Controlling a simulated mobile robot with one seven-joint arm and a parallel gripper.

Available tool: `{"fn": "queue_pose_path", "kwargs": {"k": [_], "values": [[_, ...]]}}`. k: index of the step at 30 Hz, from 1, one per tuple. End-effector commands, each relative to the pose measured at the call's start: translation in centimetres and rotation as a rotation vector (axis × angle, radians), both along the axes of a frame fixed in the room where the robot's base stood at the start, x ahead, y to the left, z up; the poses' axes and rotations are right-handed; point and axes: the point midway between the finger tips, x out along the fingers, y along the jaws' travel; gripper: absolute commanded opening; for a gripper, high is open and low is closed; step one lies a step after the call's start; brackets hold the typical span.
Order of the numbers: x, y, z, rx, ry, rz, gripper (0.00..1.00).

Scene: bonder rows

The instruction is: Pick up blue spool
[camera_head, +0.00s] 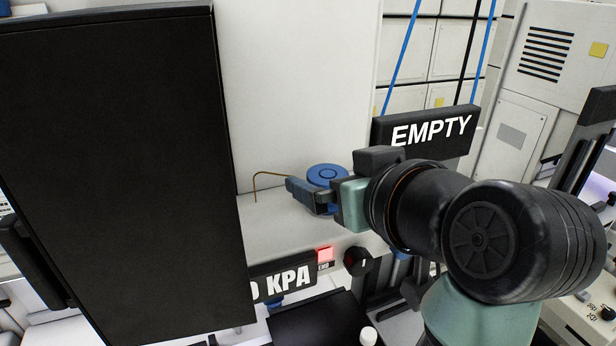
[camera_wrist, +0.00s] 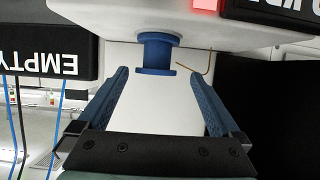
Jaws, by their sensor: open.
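The blue spool (camera_head: 328,174) stands upright on a light grey machine ledge (camera_head: 285,225) in the head view, partly hidden behind my gripper (camera_head: 305,196). In the wrist view, which looks upside down, the spool (camera_wrist: 158,52) shows two flanges and a narrower core. My gripper's two blue ribbed fingers (camera_wrist: 163,95) are wide open, one to each side of the spool's line. The spool appears just beyond the fingertips, roughly centred between them. Nothing is held.
A thin bent copper-coloured wire (camera_head: 256,183) rises from the ledge beside the spool. A large black panel (camera_head: 115,170) blocks the left. An "EMPTY" sign (camera_head: 430,131) stands at right. A red-lit button (camera_head: 325,254) and a black knob (camera_head: 358,261) sit on the ledge front.

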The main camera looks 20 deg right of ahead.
Motion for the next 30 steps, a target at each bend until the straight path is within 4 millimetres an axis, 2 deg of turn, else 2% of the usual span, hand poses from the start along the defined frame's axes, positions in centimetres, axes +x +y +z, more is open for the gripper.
{"fn": "queue_pose_path", "kwargs": {"k": [8,16,25,26,30], "values": [[2.0,-0.1,-0.7,0.001,0.003,0.0,1.0],[5.3,-0.2,-2.2,0.002,0.002,0.001,1.0],[5.9,-0.3,-2.7,0.0,-0.001,-0.001,1.0],[5.9,-0.3,-2.7,0.0,-0.001,-0.001,0.98],[5.9,-0.3,-2.6,0.0,-0.001,-0.001,0.73]]}}
